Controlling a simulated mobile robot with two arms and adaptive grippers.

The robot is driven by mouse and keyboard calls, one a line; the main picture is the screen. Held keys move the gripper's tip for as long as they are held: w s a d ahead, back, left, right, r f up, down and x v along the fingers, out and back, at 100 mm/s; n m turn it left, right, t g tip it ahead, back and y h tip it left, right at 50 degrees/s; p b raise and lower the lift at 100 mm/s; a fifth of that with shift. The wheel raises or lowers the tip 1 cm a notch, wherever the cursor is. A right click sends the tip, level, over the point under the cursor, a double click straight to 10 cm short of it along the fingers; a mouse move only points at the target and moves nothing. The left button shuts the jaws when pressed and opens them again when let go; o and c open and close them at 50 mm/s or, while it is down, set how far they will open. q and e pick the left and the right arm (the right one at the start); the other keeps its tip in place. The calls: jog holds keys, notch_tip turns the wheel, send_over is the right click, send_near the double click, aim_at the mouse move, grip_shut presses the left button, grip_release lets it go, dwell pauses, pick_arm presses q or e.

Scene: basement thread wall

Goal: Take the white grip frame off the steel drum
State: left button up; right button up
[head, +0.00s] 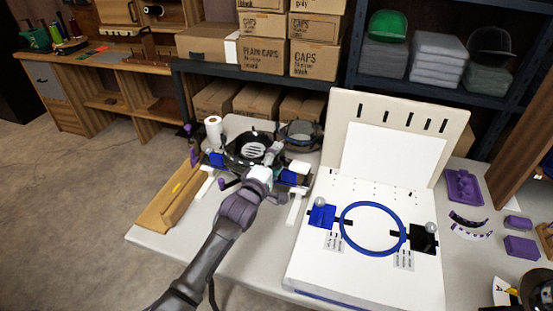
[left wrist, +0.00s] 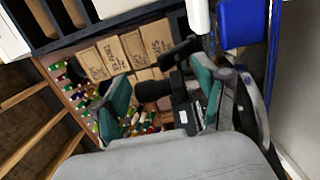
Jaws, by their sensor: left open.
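A round dark drum-like piece (head: 229,151) stands at the back left of the table, just beyond my left gripper. White slats (head: 252,150) show inside its rim; they may be part of the white grip frame, but I cannot tell its full outline. My left gripper (head: 267,160) is open beside the near right of this piece, and my arm hides part of it. In the left wrist view the green-padded fingers (left wrist: 160,95) are spread apart. Black parts (left wrist: 184,104) show between and behind them; I cannot tell contact. My right gripper is not in view.
A second round dark piece (head: 301,134) stands close on the right. Blue blocks (head: 217,160) and white strips flank the drum-like piece. A white board (head: 325,264) with a blue hoop (head: 346,236) stands on the right, a wooden trough (head: 172,204) on the left. Boxes (head: 262,55) are behind.

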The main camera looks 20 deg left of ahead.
pick_arm(q)
grip_shut()
jog(key=shift+r+p, duration=0.65)
jog(key=shift+r, duration=0.1)
notch_tip(320, 180, up, 5)
jog(key=p, duration=0.4)
jog(key=shift+f, duration=0.1)
jog(key=shift+p, duration=0.3)
notch_tip(320, 180, up, 4)
jog(key=p, duration=0.4)
